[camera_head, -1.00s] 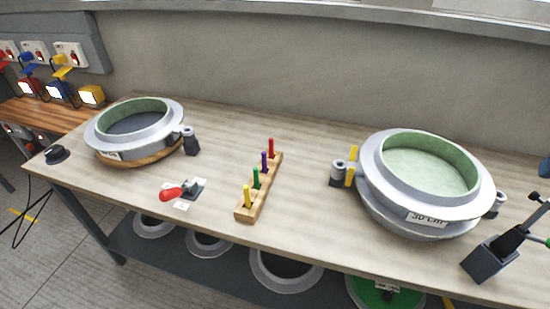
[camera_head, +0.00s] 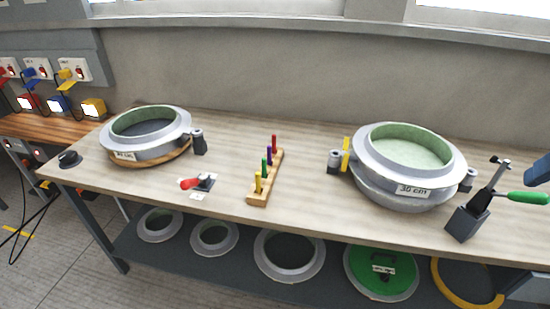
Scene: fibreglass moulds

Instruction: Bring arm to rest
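No gripper shows in this view, and I cannot see whether it holds anything. A dark blue block (camera_head: 538,172) juts in at the right edge; I cannot tell what it belongs to. The workbench (camera_head: 330,205) carries a round grey mould (camera_head: 146,148) on a wooden base at the left. A larger grey mould (camera_head: 410,178) with a pale green inside and a "30 cm" label stands at the right.
A wooden rack (camera_head: 278,172) of coloured pegs stands mid-bench. A red-handled clamp (camera_head: 197,183) lies left of it; a green-handled clamp (camera_head: 482,205) stands at the right. Several rings and a green lid (camera_head: 380,272) are on the shelf below. Bench is clear between rack and large mould.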

